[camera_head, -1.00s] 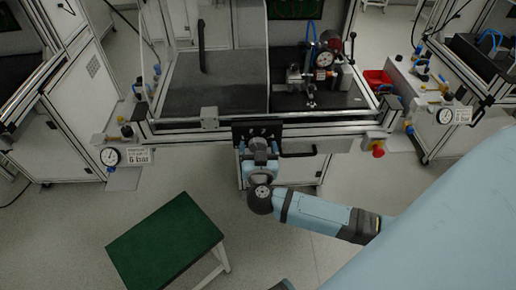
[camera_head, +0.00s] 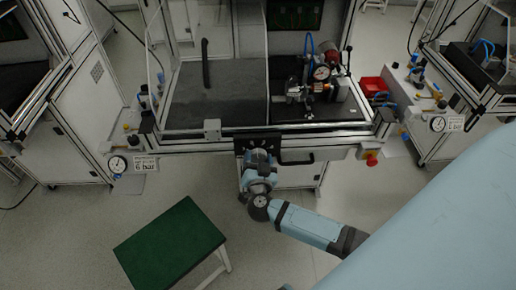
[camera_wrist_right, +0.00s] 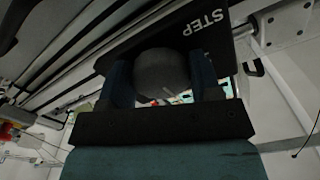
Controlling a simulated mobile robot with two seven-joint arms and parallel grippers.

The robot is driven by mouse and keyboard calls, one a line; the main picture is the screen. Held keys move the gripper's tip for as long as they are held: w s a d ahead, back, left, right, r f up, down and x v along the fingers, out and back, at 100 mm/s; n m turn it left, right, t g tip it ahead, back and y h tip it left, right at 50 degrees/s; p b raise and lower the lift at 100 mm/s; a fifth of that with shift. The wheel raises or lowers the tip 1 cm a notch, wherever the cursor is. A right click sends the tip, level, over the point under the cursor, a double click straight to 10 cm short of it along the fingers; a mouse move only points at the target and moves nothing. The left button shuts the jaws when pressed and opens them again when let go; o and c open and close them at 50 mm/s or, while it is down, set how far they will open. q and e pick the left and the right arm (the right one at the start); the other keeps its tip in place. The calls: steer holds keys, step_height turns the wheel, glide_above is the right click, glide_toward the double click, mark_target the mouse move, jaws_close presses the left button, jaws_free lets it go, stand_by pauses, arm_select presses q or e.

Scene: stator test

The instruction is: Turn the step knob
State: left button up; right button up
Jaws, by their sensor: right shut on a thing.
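The step knob (camera_wrist_right: 162,74) is a dark round knob on a black panel marked STEP (camera_wrist_right: 205,22) in the right wrist view. My right gripper (camera_wrist_right: 162,88) has a blue finger on each side of the knob and is shut on it. In the head view the black panel (camera_head: 240,142) sits on the front of the workstation, and my right gripper (camera_head: 257,153) is against it, hiding the knob. My left gripper is not in view.
A dark handle (camera_head: 297,160) is right of the panel. A red-and-yellow stop button (camera_head: 371,158) is further right. A green-topped stool (camera_head: 170,243) stands on the floor at left. A test rig with a gauge (camera_head: 321,73) stands on the workstation.

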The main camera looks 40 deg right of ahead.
steer(key=shift+a+r+m+p, duration=0.1)
steer(key=shift+m+p, duration=0.25)
steer(key=shift+m, duration=0.55)
steer(key=shift+m+p, duration=0.3)
steer(key=shift+m, duration=1.6)
steer(key=o, duration=0.9)
steer(key=shift+a+p, duration=0.1)
steer(key=shift+p, duration=0.2)
